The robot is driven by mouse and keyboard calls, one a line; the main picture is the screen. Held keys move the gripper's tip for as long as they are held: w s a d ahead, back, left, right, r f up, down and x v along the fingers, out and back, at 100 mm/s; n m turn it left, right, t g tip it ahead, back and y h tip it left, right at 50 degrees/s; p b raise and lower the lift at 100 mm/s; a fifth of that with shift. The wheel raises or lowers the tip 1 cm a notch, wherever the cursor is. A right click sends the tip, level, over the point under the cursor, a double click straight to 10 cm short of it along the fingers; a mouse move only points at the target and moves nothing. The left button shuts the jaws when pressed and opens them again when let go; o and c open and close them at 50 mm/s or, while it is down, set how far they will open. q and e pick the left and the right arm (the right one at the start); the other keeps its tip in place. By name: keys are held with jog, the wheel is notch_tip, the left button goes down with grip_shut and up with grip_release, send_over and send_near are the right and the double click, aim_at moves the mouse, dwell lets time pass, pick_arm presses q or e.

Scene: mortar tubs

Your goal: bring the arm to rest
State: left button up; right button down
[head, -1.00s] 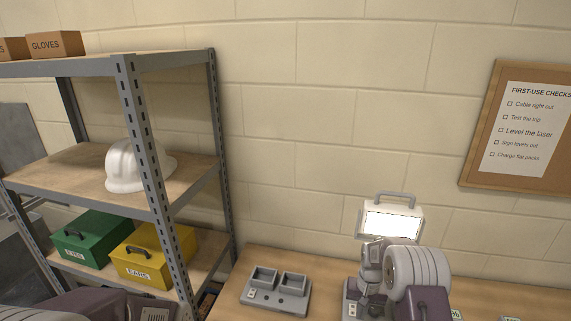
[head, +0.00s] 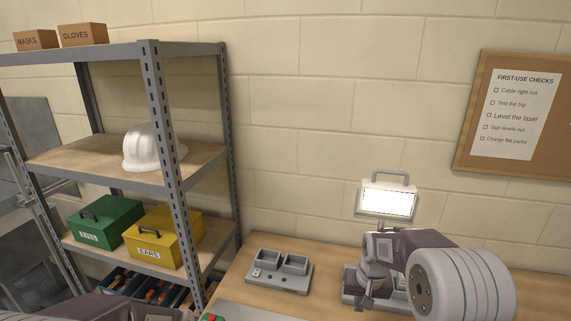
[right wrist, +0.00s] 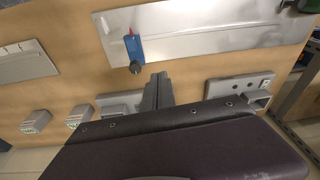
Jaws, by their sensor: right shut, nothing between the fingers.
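My right gripper (head: 364,303) is low over the wooden workbench (head: 331,252), in front of the lit work lamp in the head view. Its fingers also show in the right wrist view (right wrist: 158,92), closed together with nothing between them. My right arm's purple and pale grey links reach in from the lower right of the head view. Part of my left arm shows at the bottom left; its gripper is not in view.
The work lamp (head: 388,203) and a grey two-bay charger (head: 280,270) stand on the bench. A metal plate (right wrist: 220,27) bears a blue tool (right wrist: 136,52) with a red tip. Small boxes (right wrist: 36,121) lie nearby. Left stands a shelf unit (head: 165,130) with a white helmet.

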jog(key=s+a+f+b, duration=0.1)
jog(key=s+f, duration=0.1)
jog(key=s, duration=0.7)
jog(key=s+a+f+n+b, duration=0.1)
jog(key=s+f, duration=0.2)
jog(key=s, duration=0.6)
jog(key=shift+s+n+g, duration=0.3)
jog(key=shift+g, duration=0.1)
jog(key=shift+s, duration=0.1)
